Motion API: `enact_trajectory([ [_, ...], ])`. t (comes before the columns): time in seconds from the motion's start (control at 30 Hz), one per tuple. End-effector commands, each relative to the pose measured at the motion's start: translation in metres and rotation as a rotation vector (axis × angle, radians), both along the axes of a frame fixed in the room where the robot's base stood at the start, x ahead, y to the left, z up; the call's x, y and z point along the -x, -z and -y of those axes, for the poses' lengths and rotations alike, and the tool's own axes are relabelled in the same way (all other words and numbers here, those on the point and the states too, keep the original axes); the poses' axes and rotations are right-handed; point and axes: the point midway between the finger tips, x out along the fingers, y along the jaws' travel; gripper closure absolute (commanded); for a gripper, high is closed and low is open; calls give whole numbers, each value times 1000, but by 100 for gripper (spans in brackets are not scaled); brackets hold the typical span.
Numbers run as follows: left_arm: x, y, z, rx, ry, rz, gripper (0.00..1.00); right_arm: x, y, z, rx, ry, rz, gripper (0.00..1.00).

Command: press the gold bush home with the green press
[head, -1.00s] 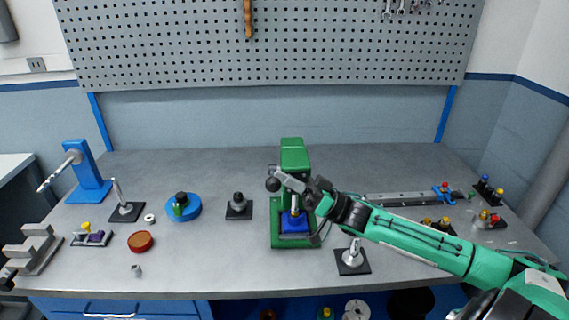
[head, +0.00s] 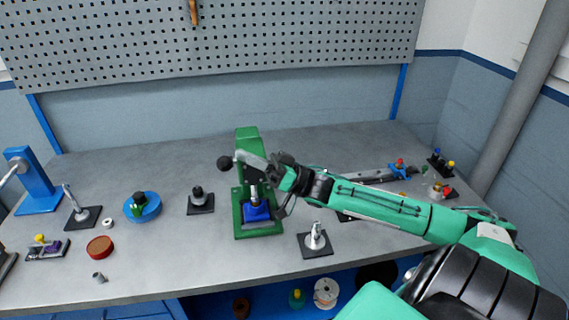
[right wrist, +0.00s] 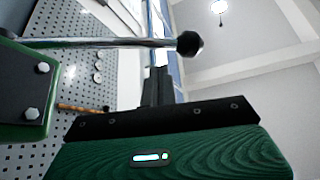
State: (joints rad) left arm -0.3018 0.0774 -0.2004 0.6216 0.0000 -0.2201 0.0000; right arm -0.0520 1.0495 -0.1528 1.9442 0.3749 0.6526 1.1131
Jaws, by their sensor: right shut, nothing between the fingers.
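The green press (head: 247,143) stands upright near the middle of the bench. A blue block (head: 257,211) sits at its base under a silver ram (head: 254,192). The gold bush cannot be made out at this size. The press lever with its black ball knob (head: 224,163) points left in front of the press head. The knob also shows in the right wrist view (right wrist: 190,44), on a shiny rod. My right gripper (head: 272,162) is shut and empty, close beside the lever; I cannot tell whether they touch. Its dark fingers show in the right wrist view (right wrist: 157,86). My left gripper is out of view.
A black-based silver post (head: 315,240) stands right of the press, below my right arm. Left are a black stand (head: 200,201), a blue round fixture (head: 142,206) and a red-brown disc (head: 100,247). A rail (head: 370,175) lies behind my right arm.

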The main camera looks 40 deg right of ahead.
Motion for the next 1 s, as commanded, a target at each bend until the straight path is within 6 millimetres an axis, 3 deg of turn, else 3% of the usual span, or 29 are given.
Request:
enact_trajectory([
  [0.03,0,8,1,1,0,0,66,5,11,4,1,-1,-6,100],
  [0.6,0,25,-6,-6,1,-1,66,45,34,42,-2,-1,1,100],
  [1.0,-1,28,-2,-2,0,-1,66,58,41,55,-3,-2,3,100],
])
